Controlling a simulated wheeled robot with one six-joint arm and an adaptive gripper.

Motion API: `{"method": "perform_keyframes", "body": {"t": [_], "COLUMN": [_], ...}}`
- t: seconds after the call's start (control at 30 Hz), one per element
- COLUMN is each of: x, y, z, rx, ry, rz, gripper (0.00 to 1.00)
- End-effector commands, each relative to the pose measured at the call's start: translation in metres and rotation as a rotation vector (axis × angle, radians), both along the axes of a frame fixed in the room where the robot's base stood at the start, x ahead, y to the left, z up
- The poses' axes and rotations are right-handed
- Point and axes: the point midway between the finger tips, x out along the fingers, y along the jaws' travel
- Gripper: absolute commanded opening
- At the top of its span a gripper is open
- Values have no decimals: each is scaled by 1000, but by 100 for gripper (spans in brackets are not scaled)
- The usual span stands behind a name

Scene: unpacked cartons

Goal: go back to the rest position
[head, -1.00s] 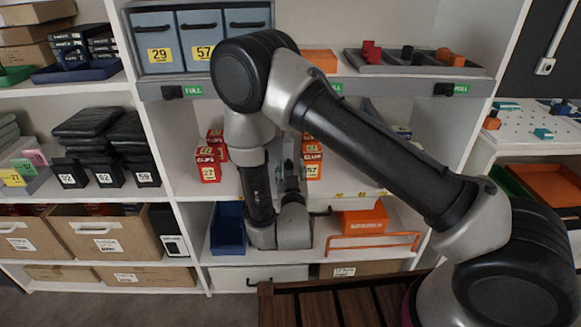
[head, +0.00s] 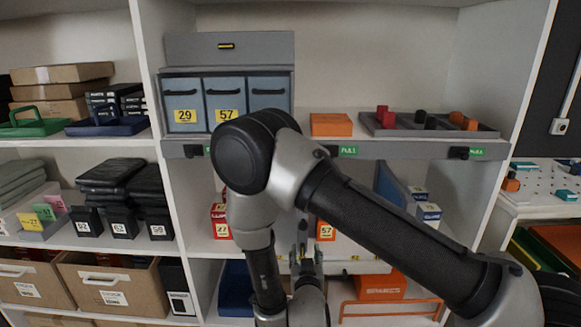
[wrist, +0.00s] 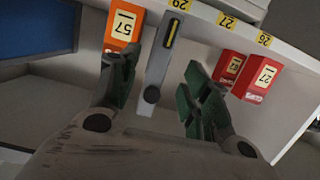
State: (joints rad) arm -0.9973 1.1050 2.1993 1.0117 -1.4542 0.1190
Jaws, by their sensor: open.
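My gripper (head: 306,262) is in front of the middle shelf in the head view, partly hidden by my own arm. In the wrist view my gripper (wrist: 160,88) shows two green-padded fingers spread apart with nothing held between them. Beyond the fingers stand an orange box marked 57 (wrist: 121,30) on the left and red boxes marked 27 (wrist: 262,78) on the right. A grey strip with a yellow slot (wrist: 160,62) shows between the fingers, apart from them as far as I can tell.
The shelf unit holds blue-grey bins (head: 183,103), an orange box (head: 331,125) and a grey tray of small parts (head: 430,124) on its upper shelf. Black boxes (head: 118,222) and cartons (head: 108,283) fill the left bays. A white pegboard table (head: 545,185) stands at right.

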Motion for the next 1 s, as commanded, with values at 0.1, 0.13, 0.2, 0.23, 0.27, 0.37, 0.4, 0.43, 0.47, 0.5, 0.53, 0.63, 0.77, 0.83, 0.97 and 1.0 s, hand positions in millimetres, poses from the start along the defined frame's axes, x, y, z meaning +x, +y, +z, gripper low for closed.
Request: {"method": "perform_keyframes", "body": {"t": [0.1,0.13,0.2,0.23,0.27,0.37,0.4,0.43,0.47,0.5,0.53,0.63,0.77,0.83,0.97,1.0], "x": [-26,-36,-62,-72,-81,-108,-117,-123,-127,-133,-136,-146,-159,-166,-184,-190], "y": [2,4,15,18,20,21,17,13,7,-2,-10,-42,-94,-125,-181,-197], "z": [-71,-87,-105,-107,-106,-81,-63,-50,-35,-14,1,55,121,155,209,223], "rx": [-39,-49,-63,-65,-67,-71,-76,-80,-84,-91,-97,-118,-145,-155,-158,-154], "ry": [332,427,633,716,796,1034,1117,1172,1218,1273,1309,1398,1460,1471,1451,1433], "rz": [55,76,133,156,178,252,281,302,320,342,356,394,406,396,350,328], "gripper": [47,47,47,47,47,47,47,47,47,47,47,47,47,47,47,47]}}
